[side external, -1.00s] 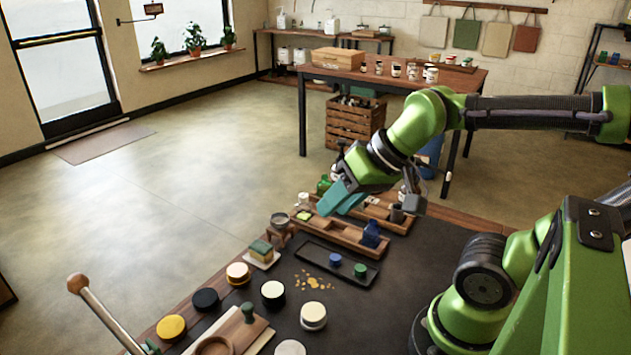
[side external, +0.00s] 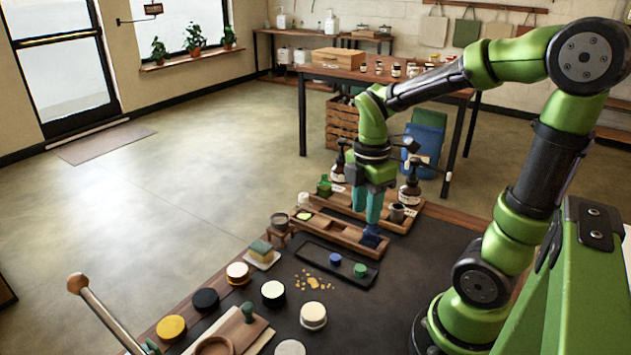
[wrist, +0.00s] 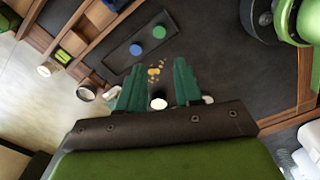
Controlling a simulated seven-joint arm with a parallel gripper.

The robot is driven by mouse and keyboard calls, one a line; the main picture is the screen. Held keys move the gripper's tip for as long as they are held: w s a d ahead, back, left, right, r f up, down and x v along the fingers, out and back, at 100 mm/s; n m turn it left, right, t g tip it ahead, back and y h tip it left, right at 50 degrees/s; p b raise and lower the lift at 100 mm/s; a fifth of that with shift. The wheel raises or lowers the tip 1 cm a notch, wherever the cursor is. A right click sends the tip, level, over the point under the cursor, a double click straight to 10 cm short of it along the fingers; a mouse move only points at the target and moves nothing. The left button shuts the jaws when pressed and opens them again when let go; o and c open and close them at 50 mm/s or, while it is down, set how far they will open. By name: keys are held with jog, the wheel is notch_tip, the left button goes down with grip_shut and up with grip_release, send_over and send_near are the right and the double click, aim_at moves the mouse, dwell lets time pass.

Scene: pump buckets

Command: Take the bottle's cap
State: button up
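A blue cap (side external: 335,260) and a green cap (side external: 361,270) lie apart on a dark tray (side external: 315,262). Both show in the wrist view, the blue cap (wrist: 136,49) left of the green cap (wrist: 159,32). A small blue bottle (side external: 371,238) stands in the front wooden rack (side external: 330,233); a green bottle (side external: 323,187) stands in the rack behind. My gripper (side external: 366,218) points down close above or in front of the blue bottle in the side view; I cannot tell the exact gap. Its two teal fingers are apart, with nothing visible between them (wrist: 160,68).
Brown pump bottles (side external: 410,190) stand behind the racks, with a grey cup (side external: 397,213) near. Yellow scraps (side external: 312,282), several round lidded pots (side external: 273,293) and a sponge (side external: 261,249) lie on the near side. The dark mat right of the tray is clear.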

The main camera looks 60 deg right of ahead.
aim_at(360, 268)
notch_tip(360, 268, down, 16)
jog(key=shift+r, duration=0.1)
dwell(0.5)
grip_shut()
